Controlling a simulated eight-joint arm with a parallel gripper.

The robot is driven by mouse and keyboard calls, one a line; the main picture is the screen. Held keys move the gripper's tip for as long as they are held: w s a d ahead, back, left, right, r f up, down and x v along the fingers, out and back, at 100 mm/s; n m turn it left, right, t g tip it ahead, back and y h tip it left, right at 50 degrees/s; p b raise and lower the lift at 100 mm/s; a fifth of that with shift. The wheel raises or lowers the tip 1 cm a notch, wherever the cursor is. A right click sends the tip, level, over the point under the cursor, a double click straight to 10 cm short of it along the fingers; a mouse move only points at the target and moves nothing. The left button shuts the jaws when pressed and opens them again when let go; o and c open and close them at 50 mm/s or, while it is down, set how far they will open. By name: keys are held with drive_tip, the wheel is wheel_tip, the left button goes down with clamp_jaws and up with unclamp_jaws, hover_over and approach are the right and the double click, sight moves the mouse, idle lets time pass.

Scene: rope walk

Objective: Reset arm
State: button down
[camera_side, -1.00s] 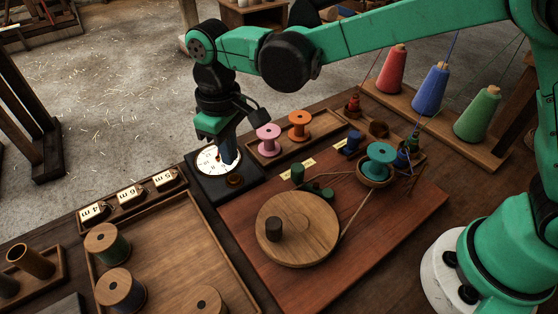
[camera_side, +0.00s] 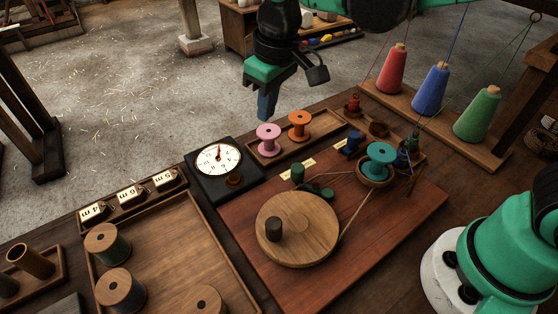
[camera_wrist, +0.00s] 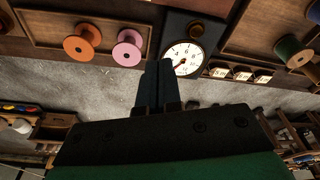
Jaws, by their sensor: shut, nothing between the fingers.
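My gripper (camera_side: 266,108) is raised in the air just beyond the far edge of the bench, behind the pink spool. Its fingers are shut and empty, pointing down in the side view. In the wrist view the shut fingers of my gripper (camera_wrist: 155,85) show in the middle. The white dial (camera_side: 219,159) on its black base lies in front and to the left of the gripper, uncovered. It also shows in the wrist view (camera_wrist: 186,56).
A pink spool (camera_side: 268,138) and an orange spool (camera_side: 300,125) stand in a tray near the gripper. A wooden wheel (camera_side: 298,229) and a teal spool (camera_side: 380,158) sit on the red-brown board. Red, blue (camera_side: 431,88) and green cones stand at the right.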

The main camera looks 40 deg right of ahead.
drive_tip(key=s+d+m+t, duration=0.4)
drive_tip(key=s+d, duration=0.4)
drive_tip(key=d, duration=0.4)
drive_tip(key=shift+d+f+t+h, duration=0.2)
drive_tip(key=shift+d+t+h, duration=0.1)
drive_tip(key=shift+t, duration=0.4)
